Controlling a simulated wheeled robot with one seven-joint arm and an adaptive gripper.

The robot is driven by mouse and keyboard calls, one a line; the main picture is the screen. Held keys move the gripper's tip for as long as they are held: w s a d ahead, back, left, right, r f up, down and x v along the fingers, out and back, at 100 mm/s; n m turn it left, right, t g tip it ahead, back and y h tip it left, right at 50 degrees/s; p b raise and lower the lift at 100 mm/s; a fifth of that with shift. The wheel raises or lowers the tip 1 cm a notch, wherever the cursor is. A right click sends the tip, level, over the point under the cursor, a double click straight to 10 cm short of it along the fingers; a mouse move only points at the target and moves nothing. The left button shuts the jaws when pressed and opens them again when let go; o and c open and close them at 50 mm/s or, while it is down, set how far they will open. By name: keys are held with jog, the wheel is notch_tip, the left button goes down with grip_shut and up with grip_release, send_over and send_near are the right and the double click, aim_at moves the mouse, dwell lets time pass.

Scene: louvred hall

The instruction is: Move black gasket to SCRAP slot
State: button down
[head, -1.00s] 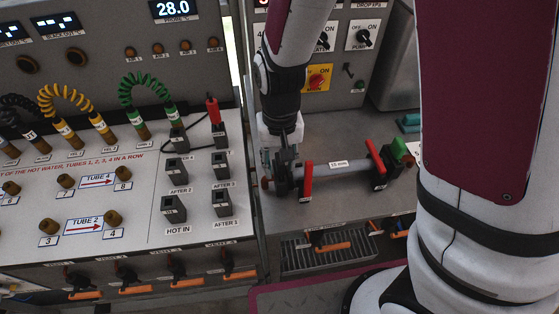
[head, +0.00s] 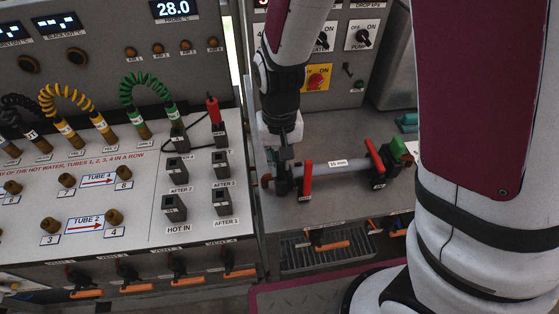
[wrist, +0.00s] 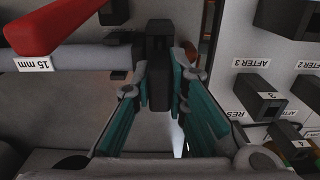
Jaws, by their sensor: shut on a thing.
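My gripper (wrist: 162,88) is shut on a black upright block (wrist: 158,62), with a teal-padded finger on each side. The block appears to be the black gasket's grip part, but no ring shape shows. In the head view my gripper (head: 285,152) is at the left end of the grey 15 mm pipe (head: 335,173), just above its left clamp. I cannot tell whether the held piece is clear of the clamp. I can read no SCRAP label in either view, so I cannot place that slot.
Clamps with red levers (head: 306,181) (head: 374,155) stand at both ends of the pipe. The white panel at left carries several black sockets (head: 173,208) and coiled leads (head: 145,88). A slotted drain (head: 305,250) lies in front. The bench behind the pipe is partly clear.

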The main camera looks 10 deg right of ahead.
jog(key=shift+s+r+p, duration=0.1)
jog(key=shift+r+p, duration=2.6)
jog(key=shift+r, duration=1.7)
jog(key=shift+r+p, duration=0.35)
jog(key=shift+r, duration=0.45)
